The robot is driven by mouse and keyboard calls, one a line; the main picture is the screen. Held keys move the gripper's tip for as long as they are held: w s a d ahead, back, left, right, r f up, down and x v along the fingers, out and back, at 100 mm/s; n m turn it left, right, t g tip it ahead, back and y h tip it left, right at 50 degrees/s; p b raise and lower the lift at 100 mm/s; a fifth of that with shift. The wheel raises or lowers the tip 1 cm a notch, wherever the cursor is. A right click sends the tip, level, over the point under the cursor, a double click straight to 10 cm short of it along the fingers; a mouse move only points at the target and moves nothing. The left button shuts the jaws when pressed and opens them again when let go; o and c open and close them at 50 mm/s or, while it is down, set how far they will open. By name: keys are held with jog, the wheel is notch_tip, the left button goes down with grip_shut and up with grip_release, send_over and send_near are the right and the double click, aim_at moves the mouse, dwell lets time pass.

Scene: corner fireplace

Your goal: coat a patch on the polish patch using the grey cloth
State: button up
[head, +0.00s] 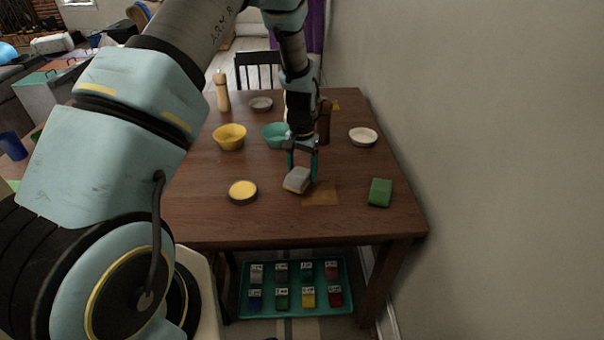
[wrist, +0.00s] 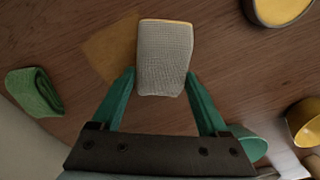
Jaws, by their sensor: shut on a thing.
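The grey cloth (head: 297,180) is a small block-shaped pad held at the tips of my gripper (head: 302,172) over the wooden table. In the wrist view the cloth (wrist: 165,58) sits between the two teal fingers (wrist: 160,82), pale edge at its far end. The polish patch (head: 321,194) is a faint tan square on the tabletop, just right of the cloth in the head view. In the wrist view the patch (wrist: 108,48) lies to the left, partly covered by the cloth. I cannot tell whether the cloth touches the table.
A round tin with yellow contents (head: 243,191) stands left of the cloth, a green cloth (head: 380,192) to the right. Behind are a yellow bowl (head: 229,137), teal bowl (head: 275,134), white dish (head: 363,136) and bottle (head: 222,92). A wall (head: 480,150) borders the right side.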

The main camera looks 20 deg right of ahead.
jog(key=shift+r+p, duration=1.35)
jog(key=shift+r, duration=1.25)
jog(key=shift+a, duration=0.1)
